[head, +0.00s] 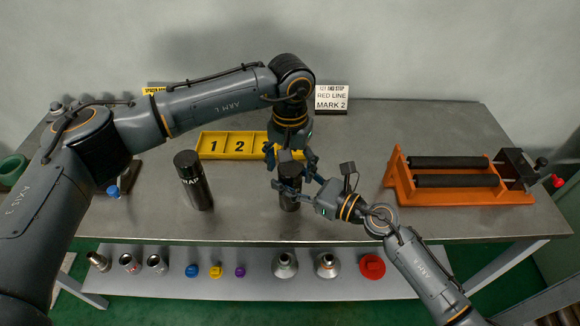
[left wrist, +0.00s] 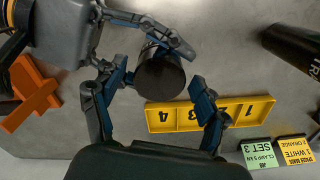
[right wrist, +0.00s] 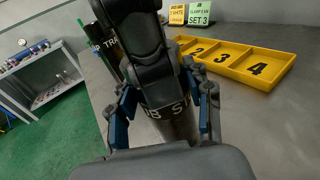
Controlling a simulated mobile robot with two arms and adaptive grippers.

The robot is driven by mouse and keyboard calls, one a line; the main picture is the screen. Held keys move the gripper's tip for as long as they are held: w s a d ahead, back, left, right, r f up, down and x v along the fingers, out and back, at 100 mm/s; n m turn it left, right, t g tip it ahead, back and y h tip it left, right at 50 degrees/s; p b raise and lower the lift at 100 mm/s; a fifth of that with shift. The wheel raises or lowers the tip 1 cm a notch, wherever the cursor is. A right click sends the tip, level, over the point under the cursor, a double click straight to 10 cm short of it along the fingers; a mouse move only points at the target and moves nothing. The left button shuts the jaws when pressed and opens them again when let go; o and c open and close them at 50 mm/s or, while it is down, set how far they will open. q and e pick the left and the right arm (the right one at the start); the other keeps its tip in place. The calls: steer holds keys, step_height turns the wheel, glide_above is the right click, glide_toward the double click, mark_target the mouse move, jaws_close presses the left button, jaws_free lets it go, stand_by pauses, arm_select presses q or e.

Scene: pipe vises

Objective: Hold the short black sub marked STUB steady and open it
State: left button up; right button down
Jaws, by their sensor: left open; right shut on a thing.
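The short black sub (head: 289,201) stands upright on the workbench near its front edge. Part of its lettering shows in the right wrist view (right wrist: 170,122), and its dark round top shows in the left wrist view (left wrist: 160,77). My right gripper (head: 285,187) comes in from the right and is shut around the sub's side. My left gripper (head: 290,160) points down from above, open, with its fingers spread to either side of the sub's top in the left wrist view (left wrist: 160,100). The left gripper and arm hide part of the sub's upper end in the head view.
A taller black cylinder (head: 194,182) with white letters stands to the left. A yellow numbered tray (head: 235,146) lies behind. An orange roller stand (head: 398,180) is at right. A RED LINE sign (head: 331,98) stands at the back. Several fittings sit on the lower shelf (head: 210,290).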

arm_select(q)
step_height(320, 180, up, 7)
steer(key=shift+r, duration=0.2)
steer(key=shift+c, duration=0.4)
step_height(320, 180, down, 8)
steer(key=shift+r, duration=0.1)
steer(key=c, duration=1.1)
steer(key=o, duration=1.2)
steer(key=shift+c, duration=0.2)
steer(key=shift+r, duration=0.15)
